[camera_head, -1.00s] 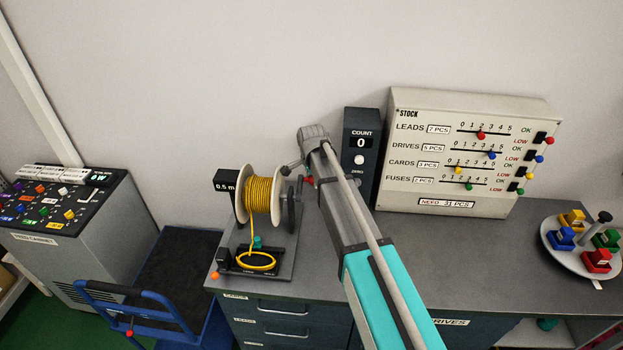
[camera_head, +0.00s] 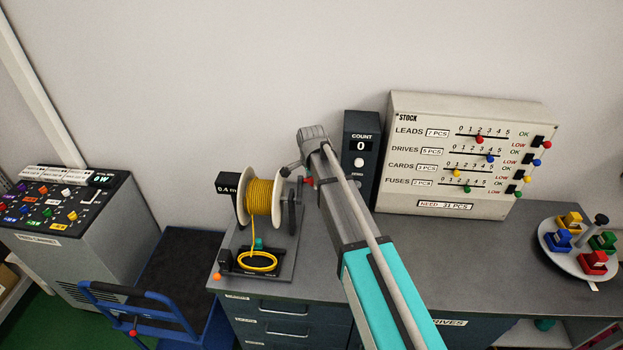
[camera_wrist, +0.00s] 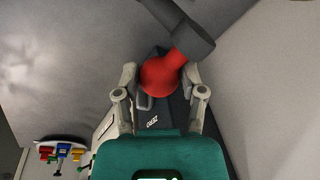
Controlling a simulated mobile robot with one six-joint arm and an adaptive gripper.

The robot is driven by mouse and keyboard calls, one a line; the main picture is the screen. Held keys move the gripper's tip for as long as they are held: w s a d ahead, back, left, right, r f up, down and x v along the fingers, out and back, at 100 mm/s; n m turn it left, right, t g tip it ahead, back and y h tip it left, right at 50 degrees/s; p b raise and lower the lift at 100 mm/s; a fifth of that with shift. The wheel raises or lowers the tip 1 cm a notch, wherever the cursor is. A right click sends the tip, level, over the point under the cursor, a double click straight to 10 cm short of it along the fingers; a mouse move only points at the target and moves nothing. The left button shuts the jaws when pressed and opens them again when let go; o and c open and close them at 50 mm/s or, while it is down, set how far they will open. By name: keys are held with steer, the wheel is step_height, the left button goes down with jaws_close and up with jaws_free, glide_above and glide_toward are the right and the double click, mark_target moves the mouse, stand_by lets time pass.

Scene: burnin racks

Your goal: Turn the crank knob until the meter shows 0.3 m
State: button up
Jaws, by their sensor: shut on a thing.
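The red crank knob (camera_wrist: 159,76) sits between the two fingers of my gripper (camera_wrist: 161,84) in the wrist view, and the gripper is shut on it. A dark crank part joins the knob from above. In the head view only a little of the red knob (camera_head: 309,181) shows beside my arm. The crank is at the right side of a white spool of yellow cable (camera_head: 260,197). The black meter (camera_head: 227,184) stands behind the spool's left side. It appears to read 0.4 m, its right end partly hidden by the spool.
A dark count box (camera_head: 360,150) showing 0 and a beige stock panel (camera_head: 470,200) stand right of my arm. A round tray (camera_head: 560,262) with coloured blocks is at the far right. A blue trolley (camera_head: 130,300) stands left of the bench.

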steer(key=shift+s, duration=0.15)
steer(key=shift+s+r+p, duration=0.35)
steer(key=shift+s, duration=0.25)
steer(key=shift+s+r+p, duration=0.3)
steer(key=shift+s, duration=0.25)
steer(key=shift+s+a+r, duration=0.1)
steer(key=shift+s, duration=1.2)
steer(key=shift+s+f+b, duration=0.2)
steer(key=shift+s+f, duration=0.05)
steer(key=shift+s, duration=0.4)
steer(key=shift+s+f+b, duration=0.15)
steer(key=shift+s+f, duration=0.05)
steer(key=shift+s, duration=0.4)
